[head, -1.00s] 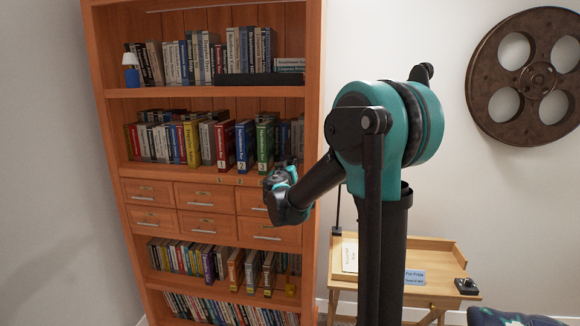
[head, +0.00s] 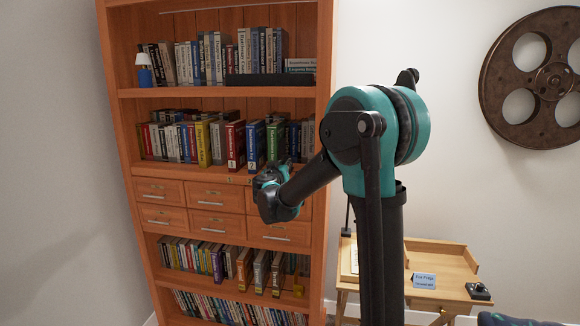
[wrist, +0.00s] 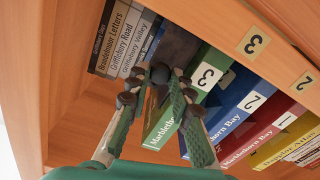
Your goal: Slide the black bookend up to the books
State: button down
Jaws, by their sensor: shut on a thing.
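In the head view my gripper (head: 274,180) is in front of the middle book shelf, just below the green book (head: 273,140). The bookend cannot be made out there.
The blue book 2 (wrist: 240,104), red book 1 (wrist: 277,135) and yellow book (wrist: 291,150) stand in a row beyond the green one. The shelf edge (wrist: 245,20) with number labels runs close to my gripper. Drawers (head: 208,195) lie below; a wooden desk (head: 435,290) stands right.

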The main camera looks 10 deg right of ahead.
jog(key=c, duration=1.3)
grip_release()
jog(key=shift+c, duration=0.2)
jog(key=shift+d, duration=0.15)
